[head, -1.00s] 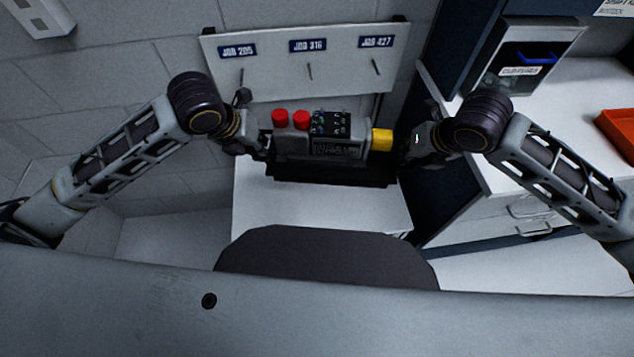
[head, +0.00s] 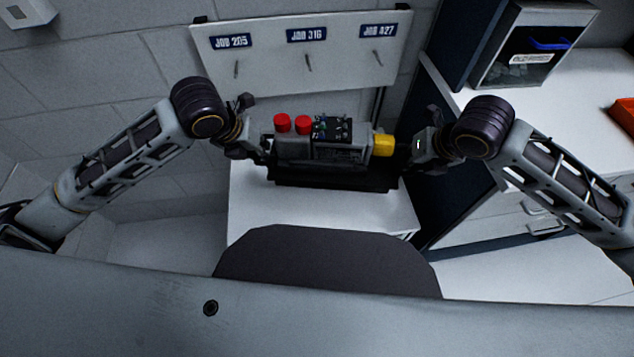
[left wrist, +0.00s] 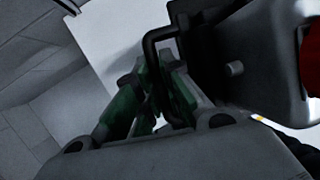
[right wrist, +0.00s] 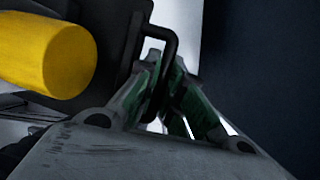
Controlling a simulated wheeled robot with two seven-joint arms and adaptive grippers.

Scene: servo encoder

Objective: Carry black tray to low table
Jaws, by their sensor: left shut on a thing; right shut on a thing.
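The black tray (head: 330,181) is held level between my two grippers in the head view, in front of and over the white low table (head: 320,212). It carries a grey and black device with two red caps (head: 292,124) and a yellow end (head: 384,145). My left gripper (head: 262,155) is shut on the tray's left handle, a black loop seen in the left wrist view (left wrist: 150,50). My right gripper (head: 408,160) is shut on the right handle, seen in the right wrist view (right wrist: 172,45). Whether the tray touches the table cannot be told.
A white board with JOB labels (head: 302,55) stands behind the table. To the right is a white counter (head: 570,110) with drawers, a bin with a blue item (head: 535,50) and an orange tray (head: 627,115). The table's front part is clear.

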